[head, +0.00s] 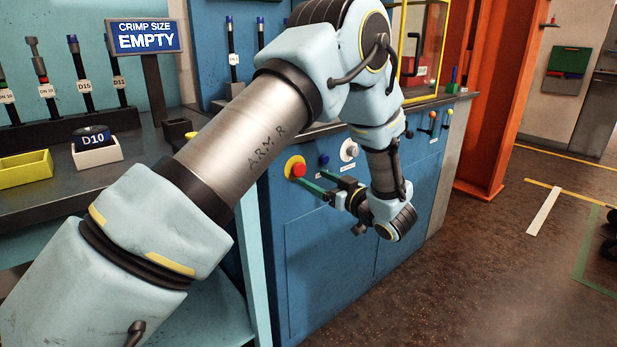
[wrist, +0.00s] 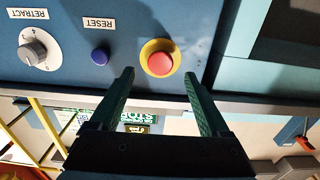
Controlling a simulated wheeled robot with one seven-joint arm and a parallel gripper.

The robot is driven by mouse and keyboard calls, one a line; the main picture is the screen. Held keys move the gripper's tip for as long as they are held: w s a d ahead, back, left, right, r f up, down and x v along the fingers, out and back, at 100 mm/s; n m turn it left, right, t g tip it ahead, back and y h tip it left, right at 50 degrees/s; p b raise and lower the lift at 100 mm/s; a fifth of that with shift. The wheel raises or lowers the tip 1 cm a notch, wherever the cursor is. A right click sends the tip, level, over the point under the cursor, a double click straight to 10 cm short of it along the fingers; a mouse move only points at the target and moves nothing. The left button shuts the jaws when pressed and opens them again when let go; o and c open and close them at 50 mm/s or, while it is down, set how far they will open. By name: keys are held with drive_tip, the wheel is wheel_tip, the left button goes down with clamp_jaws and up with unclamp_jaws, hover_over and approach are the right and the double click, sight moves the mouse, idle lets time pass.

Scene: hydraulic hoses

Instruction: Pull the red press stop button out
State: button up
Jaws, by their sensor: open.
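The red press stop button (head: 298,170) sits on a yellow round base on the blue press front panel in the head view. In the wrist view the red button (wrist: 160,63) is at the upper middle, seen upside down with its panel labels. My gripper (head: 315,184) is open, its two green fingers pointing at the panel just right of and below the button. In the wrist view my gripper (wrist: 160,82) has its fingertips on either side of the button, slightly below it in the picture. Nothing is between the fingers. I cannot tell how close the tips are to the panel.
Beside the button are a blue reset button (wrist: 100,55) and a grey retract knob (wrist: 34,50). A workbench (head: 40,205) with hoses, a yellow bin (head: 25,169) and a D10 holder (head: 96,152) stands at left. Floor at right (head: 480,270) is clear; an orange post (head: 495,110) stands behind.

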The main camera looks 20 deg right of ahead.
drive_tip(key=v, duration=0.6)
drive_tip(key=shift+s, duration=0.25)
